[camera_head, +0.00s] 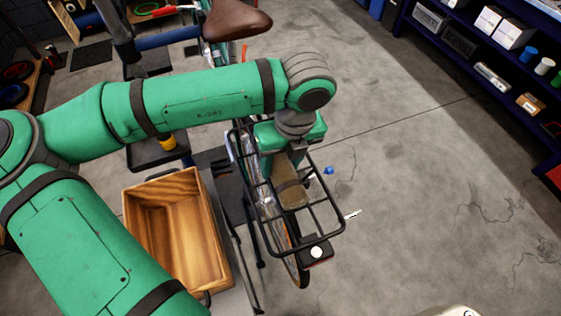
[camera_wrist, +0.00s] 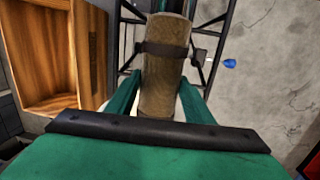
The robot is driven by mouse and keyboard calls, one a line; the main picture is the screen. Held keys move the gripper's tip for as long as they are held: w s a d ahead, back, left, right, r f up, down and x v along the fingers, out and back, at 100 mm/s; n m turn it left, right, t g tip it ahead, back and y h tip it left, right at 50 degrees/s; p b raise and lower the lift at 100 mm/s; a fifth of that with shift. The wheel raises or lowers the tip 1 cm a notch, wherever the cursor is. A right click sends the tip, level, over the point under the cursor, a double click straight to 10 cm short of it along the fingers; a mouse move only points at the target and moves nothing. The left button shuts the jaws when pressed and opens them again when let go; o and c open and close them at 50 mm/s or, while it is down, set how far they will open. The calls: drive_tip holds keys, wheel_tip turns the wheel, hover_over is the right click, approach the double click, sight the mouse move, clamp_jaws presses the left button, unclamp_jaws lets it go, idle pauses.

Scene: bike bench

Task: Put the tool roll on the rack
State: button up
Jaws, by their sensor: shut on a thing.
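The tool roll (camera_head: 289,184) is a brown rolled bundle with a dark strap around it. My gripper (camera_head: 282,160) is shut on it, with the green fingers on either side. In the wrist view the tool roll (camera_wrist: 164,65) points away between the fingers of my gripper (camera_wrist: 160,100). The rack (camera_head: 325,212) is a black wire carrier over the bike's rear wheel. The roll is over the rack, within its outline as seen from the head camera. I cannot tell whether it touches the rack bars. The rack's rails (camera_wrist: 218,50) also show beside the roll.
An empty wooden box (camera_head: 180,228) stands left of the rack. The bike's brown saddle (camera_head: 237,20) is beyond my arm. A rear light (camera_head: 316,251) sits at the rack's end. Shelves (camera_head: 490,55) line the right side. The floor right of the bike is mostly clear.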

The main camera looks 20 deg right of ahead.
sight(288, 165)
drive_tip(key=o, duration=1.4)
drive_tip(key=shift+f, duration=0.1)
drive_tip(key=r, duration=0.4)
drive_tip(key=d+r, duration=0.1)
drive_tip(key=r, duration=0.3)
drive_tip(key=s+r, duration=0.1)
drive_tip(key=r, duration=0.3)
drive_tip(key=shift+d+r, duration=0.1)
drive_tip(key=shift+d, duration=0.1)
